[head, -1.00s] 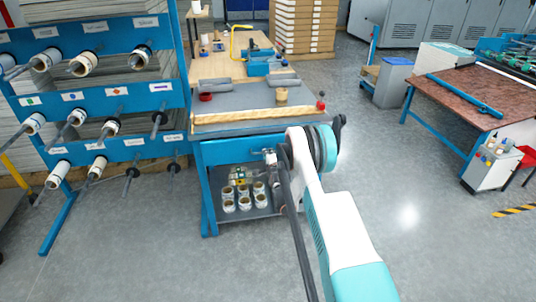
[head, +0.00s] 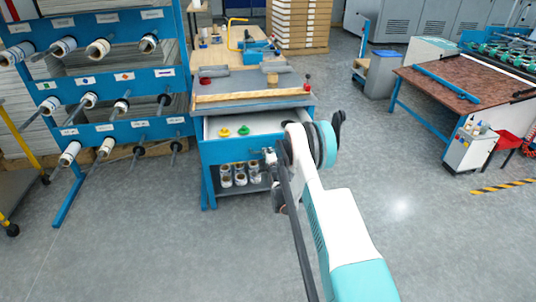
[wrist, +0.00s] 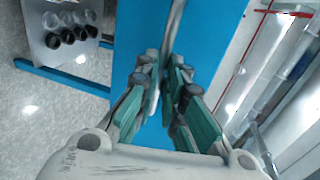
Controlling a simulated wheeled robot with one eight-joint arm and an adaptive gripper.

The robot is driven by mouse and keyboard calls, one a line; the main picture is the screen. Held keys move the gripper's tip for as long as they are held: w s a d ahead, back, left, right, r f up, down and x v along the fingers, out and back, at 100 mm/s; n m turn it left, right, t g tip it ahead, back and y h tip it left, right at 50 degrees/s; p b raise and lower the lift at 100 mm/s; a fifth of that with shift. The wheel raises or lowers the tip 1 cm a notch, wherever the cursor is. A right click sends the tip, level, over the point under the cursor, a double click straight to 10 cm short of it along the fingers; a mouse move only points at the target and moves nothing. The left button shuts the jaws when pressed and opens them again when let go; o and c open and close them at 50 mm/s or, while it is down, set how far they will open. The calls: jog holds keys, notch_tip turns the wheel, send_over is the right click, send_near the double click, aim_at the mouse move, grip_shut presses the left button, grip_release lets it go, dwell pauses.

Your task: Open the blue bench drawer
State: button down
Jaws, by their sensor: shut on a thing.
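The blue bench drawer (head: 230,151) is pulled out from under the bench top, and its pale inside shows. My gripper (head: 270,158) is at the right part of the drawer front, partly hidden by my arm. In the wrist view, my gripper (wrist: 162,88) is shut on the drawer's handle (wrist: 174,38), a pale bar in front of the blue drawer front (wrist: 215,30).
The bench top (head: 245,87) bears rolls and a wooden strip. Cans (head: 240,175) stand on the shelf below. A blue roll rack (head: 120,75) stands at the left. The floor (head: 130,240) in front is clear.

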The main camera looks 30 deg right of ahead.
jog(key=shift+s, duration=0.25)
jog(key=c, duration=1.7)
grip_release()
jog(key=v, duration=0.7)
jog(key=shift+s+a, duration=0.2)
